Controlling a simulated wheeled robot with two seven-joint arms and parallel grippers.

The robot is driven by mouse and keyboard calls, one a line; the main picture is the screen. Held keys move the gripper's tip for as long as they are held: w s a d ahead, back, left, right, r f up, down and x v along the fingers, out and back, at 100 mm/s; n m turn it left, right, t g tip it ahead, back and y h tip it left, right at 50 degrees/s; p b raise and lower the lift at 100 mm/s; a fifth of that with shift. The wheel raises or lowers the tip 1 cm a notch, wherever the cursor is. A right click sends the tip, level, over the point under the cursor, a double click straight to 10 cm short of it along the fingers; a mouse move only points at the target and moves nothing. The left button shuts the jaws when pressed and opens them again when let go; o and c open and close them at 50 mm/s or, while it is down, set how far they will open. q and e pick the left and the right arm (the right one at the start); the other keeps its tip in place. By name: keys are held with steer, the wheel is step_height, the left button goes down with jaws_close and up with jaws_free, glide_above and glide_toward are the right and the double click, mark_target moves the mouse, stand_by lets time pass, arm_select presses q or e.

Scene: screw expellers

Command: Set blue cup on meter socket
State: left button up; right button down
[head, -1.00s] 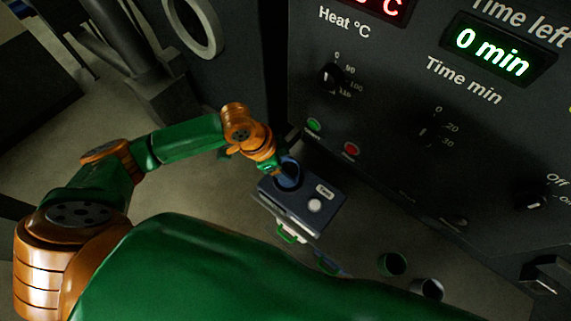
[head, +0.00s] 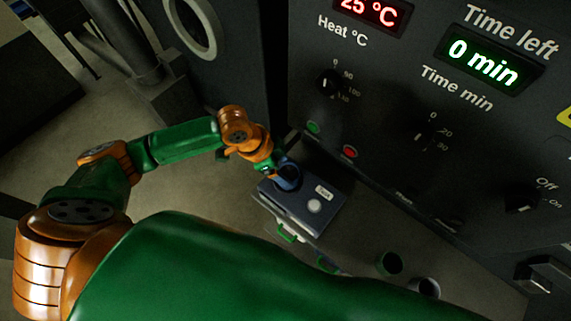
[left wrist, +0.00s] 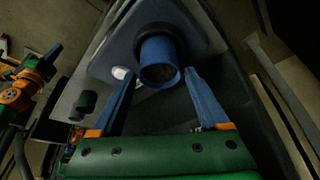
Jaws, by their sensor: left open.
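The blue cup (head: 289,179) is at the far left part of the dark blue meter box (head: 296,209) in the head view. In the left wrist view the cup (left wrist: 160,64) has its open rim toward the camera and its base at a dark round ring on the meter box (left wrist: 195,28). That ring looks like the meter socket; how deep the cup sits in it cannot be seen. My left gripper (left wrist: 160,95) is open, with one blue finger on each side near the cup's rim and visible gaps between.
A white round button (head: 314,206) is on the meter's top, near a white label. The dark machine panel (head: 385,165) with knobs and displays rises close behind the meter. Two round cup-like things, one green (head: 389,264) and one grey (head: 426,287), stand to the right.

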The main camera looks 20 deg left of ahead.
arm_select(q)
steer(key=shift+p+v, duration=0.45)
steer(key=shift+v, duration=0.35)
steer(key=shift+a+r, duration=0.1)
steer(key=shift+r, duration=0.1)
steer(key=v, duration=0.7)
arm_select(e)
steer(key=shift+r, duration=0.8)
arm_select(q)
steer(key=shift+s+r, duration=0.1)
